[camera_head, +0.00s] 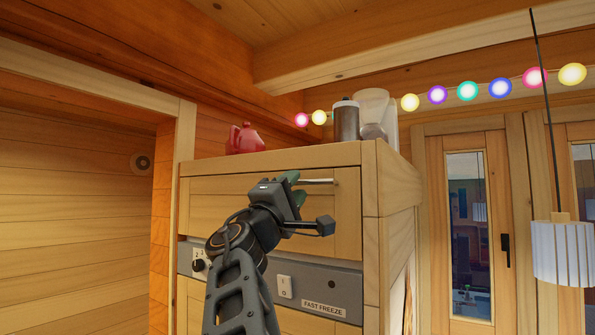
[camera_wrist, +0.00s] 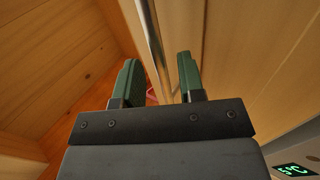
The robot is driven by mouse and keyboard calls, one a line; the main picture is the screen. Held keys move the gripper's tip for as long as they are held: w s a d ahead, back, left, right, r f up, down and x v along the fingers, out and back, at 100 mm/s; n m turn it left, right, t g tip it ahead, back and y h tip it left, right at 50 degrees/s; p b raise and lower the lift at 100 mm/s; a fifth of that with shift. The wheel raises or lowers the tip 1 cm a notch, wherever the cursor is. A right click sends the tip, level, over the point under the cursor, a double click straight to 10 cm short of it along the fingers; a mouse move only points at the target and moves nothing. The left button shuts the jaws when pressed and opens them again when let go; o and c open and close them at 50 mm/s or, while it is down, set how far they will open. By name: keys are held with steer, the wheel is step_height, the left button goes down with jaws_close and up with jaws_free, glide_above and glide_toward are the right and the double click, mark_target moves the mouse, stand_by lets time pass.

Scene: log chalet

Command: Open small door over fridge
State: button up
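The small wooden door (camera_head: 347,215) is at the top of the fridge cabinet, above the grey control panel, and looks shut. Its metal bar handle (camera_head: 318,182) runs level along the upper part of the door. My gripper (camera_head: 291,178) is in front of the door at the handle's left part, and my arm hides some of the door. In the wrist view my gripper (camera_wrist: 159,78) is open, with its two green fingers apart. The handle bar (camera_wrist: 154,45) shows between them, with visible gaps on both sides. The door face (camera_wrist: 240,50) is on the right.
A grey control panel (camera_head: 345,284) with a switch and "FAST FREEZE" label is below the door. A red teapot (camera_head: 245,139), a steel canister (camera_head: 346,122) and a white appliance (camera_head: 373,108) stand on top. A pendant lamp (camera_head: 563,250) hangs at right.

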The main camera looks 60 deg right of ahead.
steer(key=shift+p+x, duration=0.35)
steer(key=shift+x, duration=0.65)
jaws_close()
